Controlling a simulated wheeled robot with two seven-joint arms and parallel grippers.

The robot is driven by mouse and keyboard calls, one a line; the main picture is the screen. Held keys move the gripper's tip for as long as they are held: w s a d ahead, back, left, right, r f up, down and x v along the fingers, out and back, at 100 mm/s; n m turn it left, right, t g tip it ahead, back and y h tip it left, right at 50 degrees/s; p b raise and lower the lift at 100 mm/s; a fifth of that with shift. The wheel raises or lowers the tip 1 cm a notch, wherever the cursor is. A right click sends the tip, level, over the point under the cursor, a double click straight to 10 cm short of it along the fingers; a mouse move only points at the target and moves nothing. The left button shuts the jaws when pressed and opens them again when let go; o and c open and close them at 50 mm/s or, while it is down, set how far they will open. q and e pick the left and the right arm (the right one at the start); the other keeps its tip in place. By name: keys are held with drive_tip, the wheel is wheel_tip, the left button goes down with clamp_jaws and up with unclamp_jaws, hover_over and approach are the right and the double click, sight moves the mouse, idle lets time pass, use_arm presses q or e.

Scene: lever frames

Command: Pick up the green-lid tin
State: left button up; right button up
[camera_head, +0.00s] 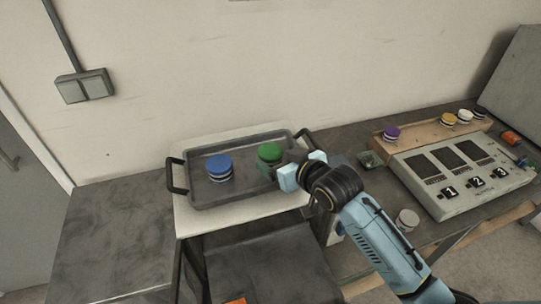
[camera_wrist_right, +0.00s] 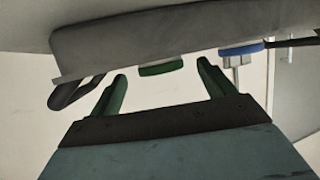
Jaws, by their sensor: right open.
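The green-lid tin (camera_head: 270,152) stands in the right part of a dark grey tray (camera_head: 215,200). My right gripper (camera_head: 268,170) reaches in from the right, with its fingers close to the tin in the picture. In the right wrist view, the green lid (camera_wrist_right: 161,68) shows beyond the gap between my two open green fingers (camera_wrist_right: 162,88). Nothing is held between them. My left gripper is not in view.
A blue-lid tin (camera_head: 219,167) stands left of the green-lid one in the tray. The tray has handles and sits on a white surface. On the right are a numbered panel (camera_head: 462,180) and a wooden rack (camera_head: 425,132) with purple, yellow and white-topped tins.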

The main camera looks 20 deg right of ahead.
sight(271, 154)
drive_tip(key=shift+x, duration=1.4)
drive_tip(key=shift+r, duration=0.1)
drive_tip(key=c, duration=1.1)
